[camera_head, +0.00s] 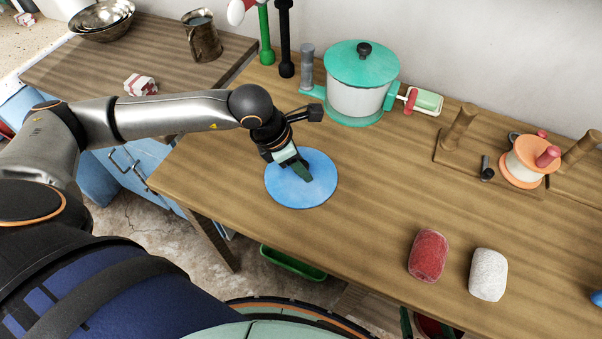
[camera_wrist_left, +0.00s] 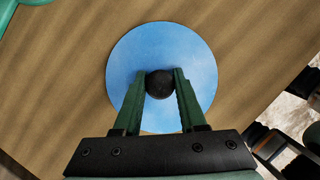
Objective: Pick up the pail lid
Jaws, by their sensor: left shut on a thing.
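The pail lid, a round light-blue disc (camera_head: 318,192) with a dark knob, appears flat at the front left part of the wooden table, level with its surface. It also shows in the left wrist view (camera_wrist_left: 200,50), with its black knob (camera_wrist_left: 159,84) between the fingers. My left gripper (camera_head: 304,176) reaches over the lid from the left. In the left wrist view its green fingers (camera_wrist_left: 160,88) are shut on the knob. I cannot tell whether the lid touches the table. My right gripper is not in view.
A white pot with a teal lid (camera_head: 361,64) stands behind the blue lid. A red block (camera_head: 428,255) and a white block (camera_head: 488,274) lie at the front right. A wooden stand with an orange spool (camera_head: 525,163) is at right. Bare tabletop (camera_head: 390,190) lies between.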

